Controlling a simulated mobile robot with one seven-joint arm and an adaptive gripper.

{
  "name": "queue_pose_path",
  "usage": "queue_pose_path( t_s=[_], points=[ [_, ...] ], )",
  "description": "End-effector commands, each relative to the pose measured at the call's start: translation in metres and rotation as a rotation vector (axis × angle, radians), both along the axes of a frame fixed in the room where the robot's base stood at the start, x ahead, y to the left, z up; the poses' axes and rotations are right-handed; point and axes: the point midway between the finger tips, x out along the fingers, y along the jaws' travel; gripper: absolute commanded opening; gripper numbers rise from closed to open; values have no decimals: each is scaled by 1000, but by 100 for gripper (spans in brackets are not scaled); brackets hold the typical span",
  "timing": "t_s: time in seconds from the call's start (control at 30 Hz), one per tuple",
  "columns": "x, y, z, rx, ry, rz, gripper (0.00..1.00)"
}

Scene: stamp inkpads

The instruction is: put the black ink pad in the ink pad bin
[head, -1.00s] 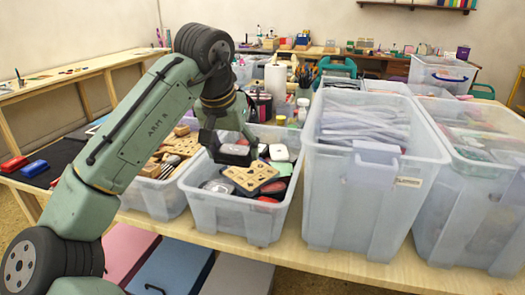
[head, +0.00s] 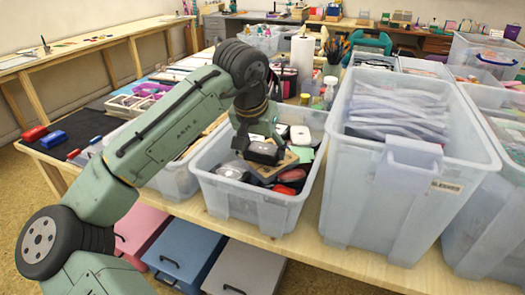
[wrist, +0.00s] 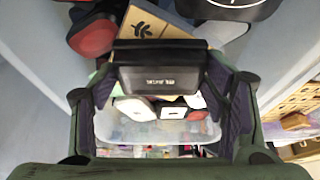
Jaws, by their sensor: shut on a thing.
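My gripper (head: 258,148) is shut on a black ink pad (head: 264,152). In the wrist view the black ink pad (wrist: 160,77) sits between the two fingers of my gripper (wrist: 165,95), with pale lettering on its face. In the head view it is over the clear plastic ink pad bin (head: 252,209), at about the height of its rim. Several pads and a wooden stamp board (head: 277,166) lie in the bin below. Whether the held pad touches them cannot be told.
A taller clear bin (head: 362,205) with pale bags stands close on the right. Another low bin (head: 176,183) is on the left, partly behind my arm. Bottles and a paper roll (head: 301,60) stand behind. Red and blue pads (head: 53,138) lie at the table's far left.

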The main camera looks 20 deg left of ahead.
Motion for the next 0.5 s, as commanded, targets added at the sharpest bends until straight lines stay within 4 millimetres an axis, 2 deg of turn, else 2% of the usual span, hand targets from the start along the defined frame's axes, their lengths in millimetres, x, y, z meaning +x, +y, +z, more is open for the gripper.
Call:
queue_pose_path(
  t_s=[0.1,0.4,0.43,0.5],
  points=[
    [-1,0,-13,1,0,0,39],
    [0,0,-16,-1,0,0,39],
    [0,0,-17,-1,0,0,68],
    [0,0,-16,-1,0,0,73]
  ],
)
